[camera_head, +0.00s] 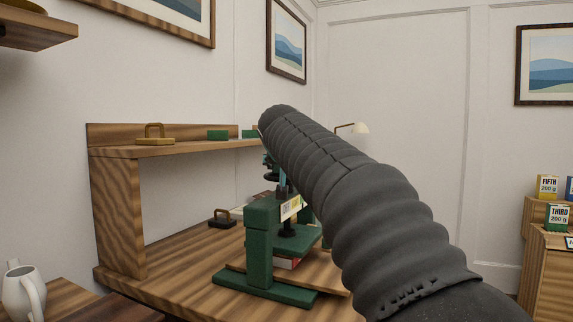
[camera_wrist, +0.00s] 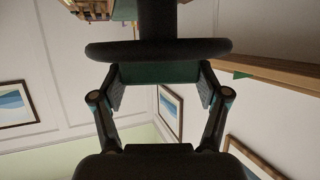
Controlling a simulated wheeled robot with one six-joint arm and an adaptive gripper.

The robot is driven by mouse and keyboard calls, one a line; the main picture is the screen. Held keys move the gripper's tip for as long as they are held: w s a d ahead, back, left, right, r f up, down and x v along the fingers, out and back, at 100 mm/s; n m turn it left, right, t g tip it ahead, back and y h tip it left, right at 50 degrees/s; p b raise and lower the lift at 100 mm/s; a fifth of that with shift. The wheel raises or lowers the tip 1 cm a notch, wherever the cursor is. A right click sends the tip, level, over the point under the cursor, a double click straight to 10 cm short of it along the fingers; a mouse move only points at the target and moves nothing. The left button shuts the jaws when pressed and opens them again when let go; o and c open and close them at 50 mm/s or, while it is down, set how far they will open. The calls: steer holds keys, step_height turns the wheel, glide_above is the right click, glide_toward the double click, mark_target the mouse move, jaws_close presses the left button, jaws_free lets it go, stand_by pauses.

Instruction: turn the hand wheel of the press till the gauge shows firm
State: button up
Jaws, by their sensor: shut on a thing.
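The green press (camera_head: 262,220) stands on the wooden desk, partly hidden behind my arm. My gripper (camera_wrist: 160,76) is shut on a green part at the wheel's near side, one finger on each side. In the head view my arm hides most of the grip.
A wooden shelf (camera_head: 190,149) above the desk carries a brass-coloured handled weight (camera_head: 154,134) and green blocks. A dark handled weight (camera_head: 222,218) sits left of the press. Labelled boxes (camera_head: 558,217) stand far right.

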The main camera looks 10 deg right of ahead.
steer(key=shift+f, duration=0.1)
steer(key=o, duration=1.2)
steer(key=v, duration=1.2)
steer(key=shift+w+a, duration=0.1)
steer(key=shift+a, duration=0.05)
